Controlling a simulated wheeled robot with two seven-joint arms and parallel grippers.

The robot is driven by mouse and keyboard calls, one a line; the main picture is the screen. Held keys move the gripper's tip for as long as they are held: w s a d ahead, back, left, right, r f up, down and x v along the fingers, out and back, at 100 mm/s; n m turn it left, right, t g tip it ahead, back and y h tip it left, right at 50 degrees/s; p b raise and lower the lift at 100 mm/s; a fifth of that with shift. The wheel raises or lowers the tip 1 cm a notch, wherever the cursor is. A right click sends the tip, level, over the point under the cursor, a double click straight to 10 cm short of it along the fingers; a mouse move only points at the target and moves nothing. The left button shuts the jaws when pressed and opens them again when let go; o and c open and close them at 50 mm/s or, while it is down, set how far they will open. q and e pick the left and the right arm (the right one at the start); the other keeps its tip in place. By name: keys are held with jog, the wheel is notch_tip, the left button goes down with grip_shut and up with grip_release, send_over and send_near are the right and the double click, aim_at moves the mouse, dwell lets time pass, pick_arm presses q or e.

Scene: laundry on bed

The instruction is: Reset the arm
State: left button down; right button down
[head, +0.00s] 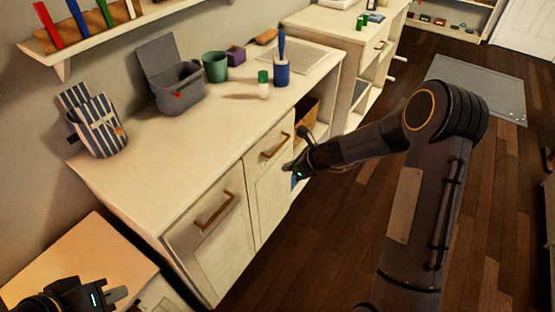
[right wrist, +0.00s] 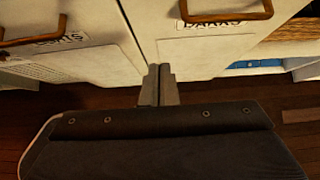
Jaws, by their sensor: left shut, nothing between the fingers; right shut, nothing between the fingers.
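My right arm reaches in from the right in the head view. Its gripper (head: 291,168) is in front of the cream cabinet (head: 140,187), near the cabinet's right door. In the right wrist view my right gripper (right wrist: 159,71) has its two fingers together with nothing between them. They point at the seam between the two cabinet fronts; I cannot tell whether they touch. My left gripper (head: 118,294) is at the bottom left of the head view, beside a lower wooden-topped unit. It is shut and empty.
On the cabinet top stand a striped holder (head: 103,128), a grey open box (head: 180,88), a green cup (head: 215,67), a blue bottle (head: 281,72) and a white bottle with green cap (head: 263,87). Brass handles (head: 214,210) stick out from the doors.

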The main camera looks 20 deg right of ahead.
jog(key=s+a+r+n+y+p, duration=0.1)
jog(key=s+r+n, duration=0.5)
jog(key=r, duration=0.3)
jog(key=s+a+r+n+p, duration=0.1)
jog(key=s+r+n, duration=0.5)
jog(key=r, duration=0.3)
jog(key=s+d+r+n+h, duration=0.1)
jog(key=s+n, duration=0.6)
jog(key=s, duration=0.3)
jog(key=s+r+n+g+h+p, duration=0.1)
jog(key=s+n+h, duration=0.1)
jog(key=s+n, duration=0.5)
jog(key=s, duration=0.4)
jog(key=shift+s+d, duration=0.25)
jog(key=shift+d, duration=0.15)
jog(key=shift+r, duration=0.1)
